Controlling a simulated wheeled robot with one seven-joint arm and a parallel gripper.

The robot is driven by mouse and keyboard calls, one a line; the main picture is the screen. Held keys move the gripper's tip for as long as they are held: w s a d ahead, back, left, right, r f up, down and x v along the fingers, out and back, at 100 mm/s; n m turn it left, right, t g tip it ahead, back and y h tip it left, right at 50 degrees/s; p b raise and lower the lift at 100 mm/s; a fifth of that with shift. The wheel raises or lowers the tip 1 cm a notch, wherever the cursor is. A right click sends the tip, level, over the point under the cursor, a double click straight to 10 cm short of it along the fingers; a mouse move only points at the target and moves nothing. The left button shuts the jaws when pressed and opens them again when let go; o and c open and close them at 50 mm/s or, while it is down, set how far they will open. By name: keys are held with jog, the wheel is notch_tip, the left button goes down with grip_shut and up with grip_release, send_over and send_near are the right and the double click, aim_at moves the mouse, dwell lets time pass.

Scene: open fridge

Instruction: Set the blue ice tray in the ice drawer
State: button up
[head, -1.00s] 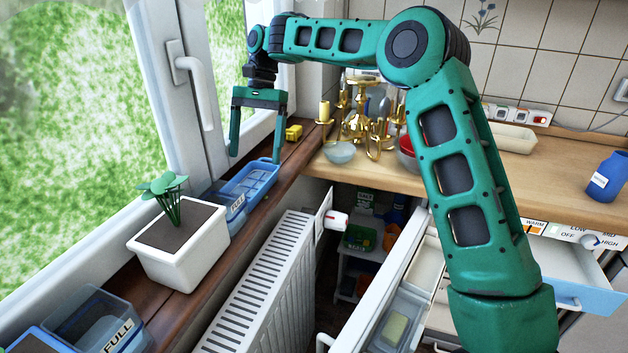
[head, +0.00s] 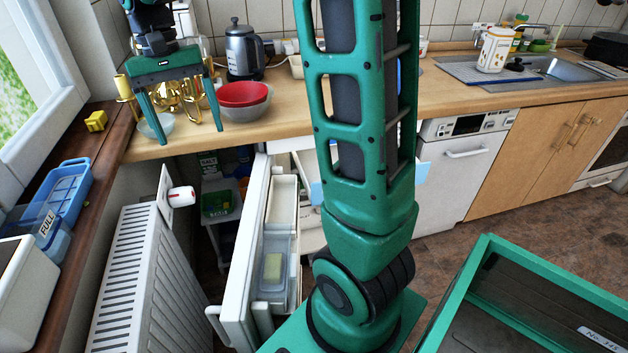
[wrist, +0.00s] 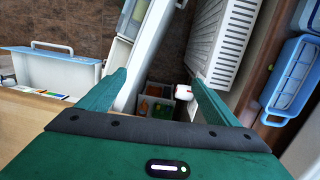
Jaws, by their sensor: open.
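The blue ice tray (head: 66,187) lies on the wooden windowsill at the left. It also shows at the right edge of the wrist view (wrist: 291,76). My gripper (head: 191,137) is open and empty, fingers down, in front of the counter and well right of the tray. Its fingers frame the fridge door and radiator in the wrist view (wrist: 160,77). A pulled-out drawer with a pale blue front (wrist: 42,48), apparently the ice drawer, shows at the left of the wrist view. In the head view my arm hides most of it.
A clear-blue container marked FULL (head: 50,236) and a white planter (head: 22,290) stand on the sill. The radiator (head: 143,275) and open white fridge door (head: 243,265) stand below. Bowls (head: 243,95) and brass candlesticks are on the counter.

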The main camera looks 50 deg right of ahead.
jog(key=s+d+f, duration=0.2)
jog(key=s+d, duration=0.2)
jog(key=s, duration=0.4)
jog(key=s+d+f+t, duration=0.1)
jog(key=s+d+f, duration=0.2)
jog(key=s, duration=0.6)
jog(key=s+d+f, duration=0.3)
jog(key=s+d, duration=0.2)
jog(key=s, duration=0.4)
jog(key=shift+s+d, duration=0.2)
jog(key=shift+s, duration=0.05)
jog(key=shift+s+f+t, duration=0.2)
jog(key=shift+s+t, duration=0.1)
jog(key=shift+s, duration=0.1)
jog(key=c, duration=1.9)
jog(key=w+a+r+n, duration=0.2)
jog(key=w+r+n, duration=0.15)
jog(key=w, duration=0.75)
jog(key=n+t+y, duration=0.2)
jog(key=n+y, duration=0.3)
jog(key=n, duration=0.9)
send_near(73, 167)
jog(key=x, duration=0.4)
jog(key=shift+w+f, duration=0.2)
jog(key=shift+f, duration=0.25)
jog(key=shift+x, duration=2.65)
